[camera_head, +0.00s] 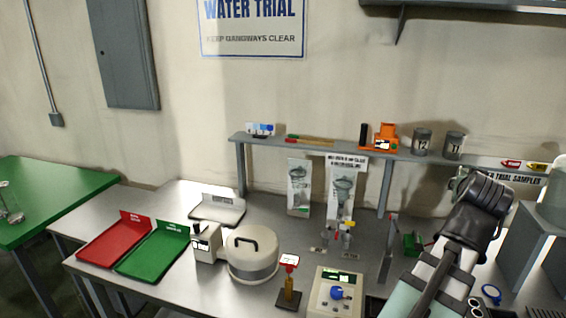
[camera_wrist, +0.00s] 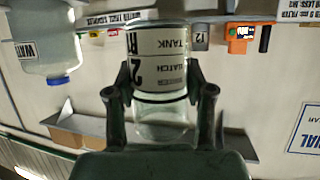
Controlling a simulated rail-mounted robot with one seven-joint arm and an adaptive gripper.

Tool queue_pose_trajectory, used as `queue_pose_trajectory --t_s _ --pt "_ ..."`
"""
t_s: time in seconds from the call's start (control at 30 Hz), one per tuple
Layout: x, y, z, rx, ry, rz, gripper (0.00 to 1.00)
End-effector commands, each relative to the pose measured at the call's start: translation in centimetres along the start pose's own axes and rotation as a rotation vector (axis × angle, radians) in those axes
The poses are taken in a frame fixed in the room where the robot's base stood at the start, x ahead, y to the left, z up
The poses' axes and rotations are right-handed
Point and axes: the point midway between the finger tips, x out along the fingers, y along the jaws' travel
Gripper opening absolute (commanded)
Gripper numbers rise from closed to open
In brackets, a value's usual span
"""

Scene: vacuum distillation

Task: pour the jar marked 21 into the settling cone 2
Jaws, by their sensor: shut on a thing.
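My gripper (camera_wrist: 160,95) is shut on a clear jar (camera_wrist: 160,122) in the wrist view, one finger on each side. Its white label shows "BATCH", "TANK" and a large "2"; the rest of the number is unclear. The contents are hard to make out. In the head view my arm reaches up at the right, and the wrist hides most of the gripper and jar. Two glass settling cones (camera_head: 299,178) (camera_head: 343,184) stand before white panels under the shelf, apart from the jar. Their numbers are not legible.
The shelf (camera_head: 300,145) carries jars marked 12 (camera_head: 422,142) and 11 (camera_head: 455,145) and an orange device (camera_head: 386,137). On the bench are a red tray (camera_head: 112,243), a green tray (camera_head: 152,252), a round lidded pot (camera_head: 252,262) and a balance-like device (camera_head: 335,296). A large bottle (camera_wrist: 45,45) is nearby.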

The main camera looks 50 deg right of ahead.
Motion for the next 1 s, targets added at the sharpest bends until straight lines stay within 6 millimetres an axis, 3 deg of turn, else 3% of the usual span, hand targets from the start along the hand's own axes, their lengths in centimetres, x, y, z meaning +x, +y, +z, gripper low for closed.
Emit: queue_pose_trajectory --t_s 0.27,0.47,0.77,1.0 --pt "2.2 -2.5 -1.2 -0.006 0.000 -0.016 0.09" --pt "4.9 -6.0 -2.3 -0.016 -0.001 -0.036 0.09" --pt "9.4 -13.5 -3.7 -0.034 0.000 -0.080 0.09" --pt "12.3 -20.6 -4.4 -0.054 0.000 -0.126 0.09"
